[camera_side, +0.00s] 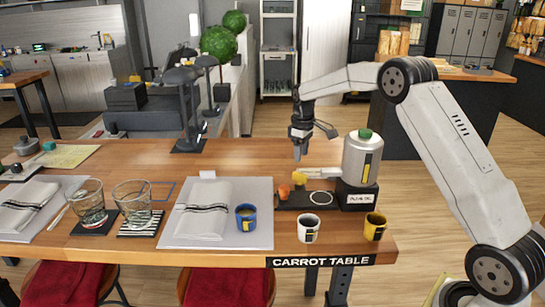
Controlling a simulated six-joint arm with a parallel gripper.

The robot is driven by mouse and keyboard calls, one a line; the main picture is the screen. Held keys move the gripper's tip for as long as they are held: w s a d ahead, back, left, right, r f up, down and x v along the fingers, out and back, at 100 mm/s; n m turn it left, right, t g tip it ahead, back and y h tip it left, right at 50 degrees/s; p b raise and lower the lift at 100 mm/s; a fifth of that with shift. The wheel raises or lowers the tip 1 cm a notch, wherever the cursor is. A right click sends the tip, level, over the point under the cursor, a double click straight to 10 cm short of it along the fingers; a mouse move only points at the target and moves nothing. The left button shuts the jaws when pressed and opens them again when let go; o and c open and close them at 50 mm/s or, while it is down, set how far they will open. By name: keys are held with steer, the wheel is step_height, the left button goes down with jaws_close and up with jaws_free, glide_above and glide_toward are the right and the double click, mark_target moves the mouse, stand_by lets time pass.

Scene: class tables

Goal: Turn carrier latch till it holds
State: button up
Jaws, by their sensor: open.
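A silver cylindrical container (357,160) with a green cap and a yellow stripe stands upright on a black labelled base (350,197) at the table's right end. It seems to be the carrier. A pale bar (320,173) reaches left from it; I cannot tell whether this is the latch or how far it is turned. My gripper (298,156) points down above the bar's left end, near a yellow piece (299,178). It looks apart from both and holds nothing I can make out. The fingertips are small, and the gap between them is hard to see.
A dark tray (290,202) holds an orange piece and a white ring. A white cup (308,228), a yellow cup (375,226) and a blue cup (246,217) stand along the front. Two glasses (132,203) and folded napkins lie left.

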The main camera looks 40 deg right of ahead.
mark_target(300, 173)
steer(key=shift+r, duration=0.45)
steer(key=shift+f, duration=0.15)
steer(key=shift+f, duration=3.8)
jaws_close()
